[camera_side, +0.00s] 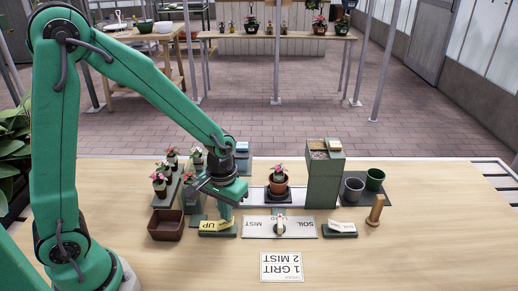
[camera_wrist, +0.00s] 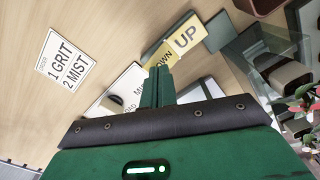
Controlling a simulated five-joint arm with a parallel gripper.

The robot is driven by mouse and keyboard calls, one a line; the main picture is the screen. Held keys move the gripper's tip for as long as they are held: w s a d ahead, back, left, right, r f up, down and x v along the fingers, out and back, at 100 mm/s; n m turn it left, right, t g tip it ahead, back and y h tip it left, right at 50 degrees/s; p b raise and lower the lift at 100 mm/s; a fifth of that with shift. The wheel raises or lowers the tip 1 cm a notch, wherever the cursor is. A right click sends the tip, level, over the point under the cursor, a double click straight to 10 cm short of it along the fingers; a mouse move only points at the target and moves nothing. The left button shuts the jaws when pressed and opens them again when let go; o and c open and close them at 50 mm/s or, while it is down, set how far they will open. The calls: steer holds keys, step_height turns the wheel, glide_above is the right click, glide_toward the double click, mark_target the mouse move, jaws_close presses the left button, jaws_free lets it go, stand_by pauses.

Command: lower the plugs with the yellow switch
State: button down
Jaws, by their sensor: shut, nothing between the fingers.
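The yellow switch (camera_side: 208,226) sits on a green base near the table's front, left of the middle. In the wrist view its UP half (camera_wrist: 187,36) is clear, while its DOWN half (camera_wrist: 163,57) is partly covered by my fingertips. My gripper (camera_side: 226,217) is shut and empty, pointing down at the DOWN half. In the wrist view the closed fingertips (camera_wrist: 158,72) meet the edge of that half; I cannot tell whether they press on it.
A brown bin (camera_side: 166,225) stands left of the switch. A card (camera_side: 282,267) lies in front.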

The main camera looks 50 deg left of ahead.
steer(key=shift+f, duration=1)
stand_by(0.8)
steer(key=shift+r, duration=3.55)
steer(key=s+a+r+m+t, duration=0.3)
steer(key=s+r, duration=0.7)
steer(key=r, duration=0.4)
steer(key=shift+s+a+r+t, duration=0.2)
steer(key=shift+s+a+t, duration=0.25)
steer(key=shift+t, duration=0.85)
